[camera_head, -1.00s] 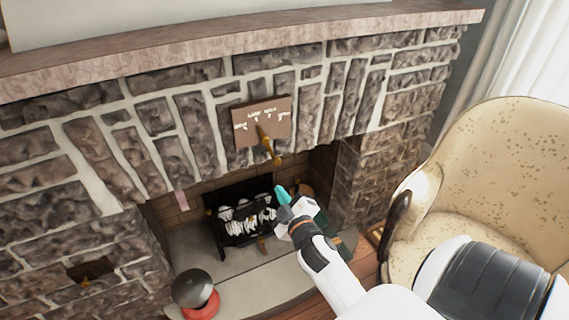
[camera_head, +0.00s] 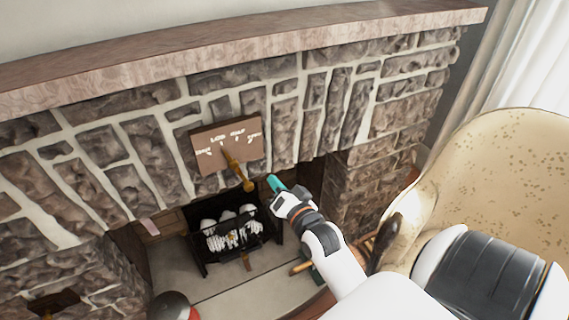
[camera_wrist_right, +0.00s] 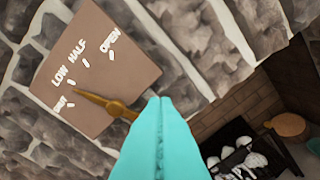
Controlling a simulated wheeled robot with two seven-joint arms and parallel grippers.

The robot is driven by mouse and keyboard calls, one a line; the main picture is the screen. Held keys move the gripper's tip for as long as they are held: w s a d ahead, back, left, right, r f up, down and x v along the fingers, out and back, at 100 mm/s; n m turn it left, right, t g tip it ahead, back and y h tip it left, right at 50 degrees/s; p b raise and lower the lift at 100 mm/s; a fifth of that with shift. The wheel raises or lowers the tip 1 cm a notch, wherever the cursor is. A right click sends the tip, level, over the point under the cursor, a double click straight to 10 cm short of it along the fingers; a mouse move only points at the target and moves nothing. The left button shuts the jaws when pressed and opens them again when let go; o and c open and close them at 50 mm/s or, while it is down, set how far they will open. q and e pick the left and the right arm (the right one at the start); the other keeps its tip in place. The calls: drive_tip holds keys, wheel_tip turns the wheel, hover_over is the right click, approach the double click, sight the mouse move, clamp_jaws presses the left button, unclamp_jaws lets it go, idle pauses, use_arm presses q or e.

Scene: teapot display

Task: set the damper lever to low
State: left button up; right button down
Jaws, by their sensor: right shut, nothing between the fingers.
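The damper plate (camera_head: 210,167) is a brown panel on the stone chimney front, with white labels, LOW, HALF and OPEN legible in the right wrist view (camera_wrist_right: 110,95). A brass damper lever (camera_head: 236,171) sticks out from it, ending in a knob. In the wrist view the lever's pointed end (camera_wrist_right: 88,97) lies near the LOW and leftmost marks; I cannot tell exactly which it meets. My right gripper (camera_head: 272,181), with teal fingers, is shut and empty just right of the knob. In the wrist view its fingertips (camera_wrist_right: 160,104) hide the knob; contact is unclear. My left gripper is not in view.
Below is the firebox with a black grate (camera_head: 232,240) of white logs. The stone lintel (camera_head: 180,190) runs along above it. A spotted armchair (camera_head: 500,180) stands at the right. A dark round object (camera_head: 172,307) is at the lower left. A mantel shelf (camera_head: 250,45) runs above.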

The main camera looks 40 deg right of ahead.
sight(238, 171)
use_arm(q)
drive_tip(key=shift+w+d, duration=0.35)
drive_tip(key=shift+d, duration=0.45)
use_arm(e)
drive_tip(key=w+f, duration=0.1)
drive_tip(key=w+a+f, duration=0.1)
drive_tip(key=w, duration=0.1)
drive_tip(key=w+a+f, duration=0.1)
drive_tip(key=shift+w, duration=0.25)
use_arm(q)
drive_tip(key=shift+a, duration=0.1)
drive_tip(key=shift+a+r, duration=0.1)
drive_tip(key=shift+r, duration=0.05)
use_arm(e)
drive_tip(key=shift+w+a+f+m, duration=0.15)
drive_tip(key=shift+a+f+m, duration=0.2)
drive_tip(key=shift+f+m, duration=0.1)
